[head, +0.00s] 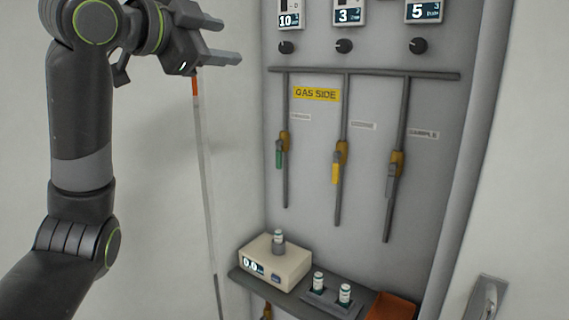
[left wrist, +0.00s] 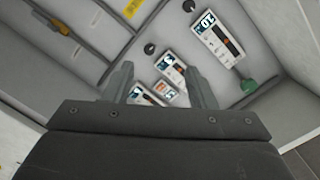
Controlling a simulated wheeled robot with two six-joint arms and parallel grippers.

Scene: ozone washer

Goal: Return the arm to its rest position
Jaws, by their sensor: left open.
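My left arm (head: 82,115) rises from the lower left in the head view and bends at the top. My left gripper (head: 231,42) is at the top, left of the gas panel, pointing right. Its two fingers are apart with nothing between them. In the left wrist view the open fingers (left wrist: 158,72) show against the panel's displays, and the space between them is empty. My right gripper is not in view.
The grey panel (head: 310,190) carries green (head: 280,155), yellow (head: 337,170) and grey (head: 391,178) valve handles. A thin orange-topped tube (head: 202,135) hangs below my gripper. A meter box (head: 268,264), vials (head: 344,294) and an orange bin (head: 393,307) sit below.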

